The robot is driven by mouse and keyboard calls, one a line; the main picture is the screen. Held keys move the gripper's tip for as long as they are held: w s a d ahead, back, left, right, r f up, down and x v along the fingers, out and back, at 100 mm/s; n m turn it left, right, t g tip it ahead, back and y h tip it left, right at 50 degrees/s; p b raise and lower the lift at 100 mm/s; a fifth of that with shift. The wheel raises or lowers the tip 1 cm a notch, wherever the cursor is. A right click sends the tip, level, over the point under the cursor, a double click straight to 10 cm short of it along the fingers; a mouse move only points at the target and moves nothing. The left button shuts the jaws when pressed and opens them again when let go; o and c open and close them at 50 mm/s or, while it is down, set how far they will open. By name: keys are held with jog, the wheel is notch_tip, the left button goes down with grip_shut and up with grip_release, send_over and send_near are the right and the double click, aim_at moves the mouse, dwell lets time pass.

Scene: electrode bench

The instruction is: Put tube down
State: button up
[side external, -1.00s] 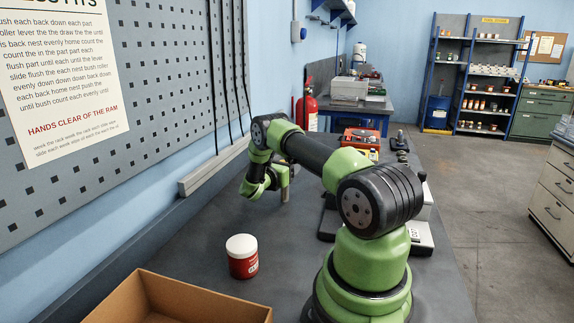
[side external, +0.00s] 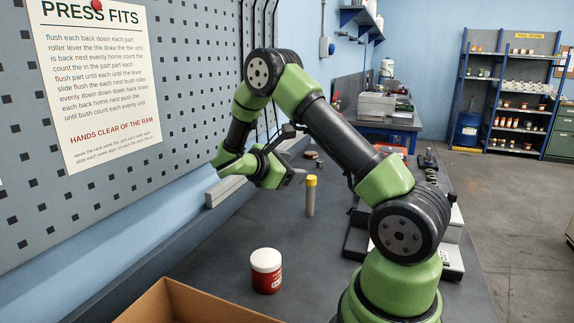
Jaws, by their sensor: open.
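The tube (side external: 310,197) is a slim grey cylinder with a yellow top. It stands upright on the dark bench top, right of my wrist in the side view. My gripper (side external: 291,178) is up and to the left of the tube's top, open, and appears apart from it. Its fingers are small and partly hidden by the green wrist, so their exact gap is hard to see.
A red jar with a white lid (side external: 266,270) stands on the bench nearer the camera. A cardboard box (side external: 190,303) is at the front edge. Dark equipment (side external: 357,232) sits behind my arm's base.

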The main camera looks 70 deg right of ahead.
jog(key=s+a+r+m+t+y, duration=0.3)
jog(key=a+r+m+t+y, duration=0.1)
jog(key=a, duration=0.5)
jog(key=s+a+r+m+t+y, duration=0.3)
jog(key=a+r+m+t+y, duration=0.1)
jog(key=a, duration=0.5)
jog(key=s+a+r+m+t+y, duration=0.4)
jog(key=a+y, duration=0.3)
jog(key=a, duration=0.2)
jog(key=shift+a+r+t, duration=0.2)
jog(key=shift+a+t, duration=0.05)
jog(key=shift+t, duration=0.55)
